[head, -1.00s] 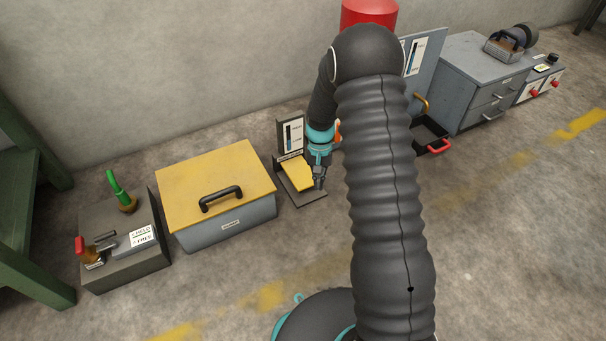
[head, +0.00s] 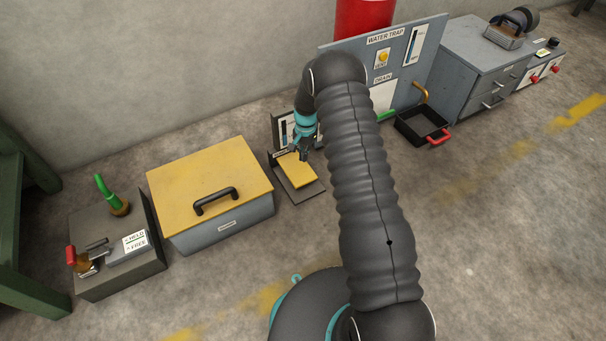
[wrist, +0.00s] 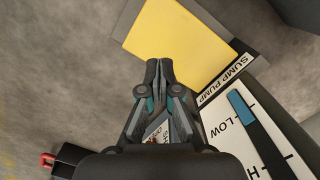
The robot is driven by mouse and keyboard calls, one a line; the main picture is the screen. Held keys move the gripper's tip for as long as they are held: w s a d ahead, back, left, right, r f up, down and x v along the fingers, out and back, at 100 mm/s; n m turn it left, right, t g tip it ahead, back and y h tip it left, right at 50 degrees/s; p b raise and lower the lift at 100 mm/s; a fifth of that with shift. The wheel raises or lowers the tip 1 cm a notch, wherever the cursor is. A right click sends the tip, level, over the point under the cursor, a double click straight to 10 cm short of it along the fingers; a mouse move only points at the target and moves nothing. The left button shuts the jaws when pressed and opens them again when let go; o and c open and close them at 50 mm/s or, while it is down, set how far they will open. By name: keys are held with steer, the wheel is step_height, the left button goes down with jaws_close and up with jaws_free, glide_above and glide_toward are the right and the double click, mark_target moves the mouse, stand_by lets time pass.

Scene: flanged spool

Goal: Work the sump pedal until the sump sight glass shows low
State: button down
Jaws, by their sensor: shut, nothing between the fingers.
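The sump pedal (head: 297,172) is a yellow plate on a dark base, in front of a small upright panel. In the wrist view the yellow pedal (wrist: 185,38) fills the top middle, beside a "SUMP PUMP" label (wrist: 226,78). The sump sight glass (wrist: 241,106) shows a short blue column at its lower end, its top close to the LOW mark; the rest of the tube is dark. My gripper (wrist: 158,64) is shut and empty, its tips overlapping the pedal's edge in view. It is over the pedal's panel side (head: 304,158); I cannot tell whether it touches.
A yellow-lidded box (head: 210,190) stands left of the pedal. Farther left is a grey block with a green lever (head: 107,190). The water trap panel (head: 420,60) and a black tray with red handle (head: 410,125) stand right. Floor in front is open.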

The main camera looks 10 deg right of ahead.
mark_target(306, 168)
steer(key=shift+f, duration=0.15)
steer(key=shift+s+a+f+b, duration=0.15)
steer(key=shift+f+b, duration=0.5)
steer(key=shift+f, duration=1.05)
steer(key=shift+s+a+f+b, duration=0.15)
steer(key=shift+f+b, duration=0.5)
steer(key=shift+f, duration=1)
steer(key=shift+d, duration=0.1)
steer(key=shift+f, duration=0.1)
steer(key=shift+f+b, duration=0.95)
steer(key=shift+f, duration=0.65)
steer(key=shift+w+d+r, duration=0.3)
steer(key=shift+w+d, duration=0.15)
steer(key=shift+w, duration=0.15)
steer(key=shift+w+d+r, duration=0.25)
steer(key=shift+w+d, duration=0.2)
steer(key=shift+w, duration=0.15)
steer(key=shift+r, duration=0.15)
step_height(306, 168, up, 12)
steer(key=w, duration=0.1)
steer(key=shift+d, duration=0.35)
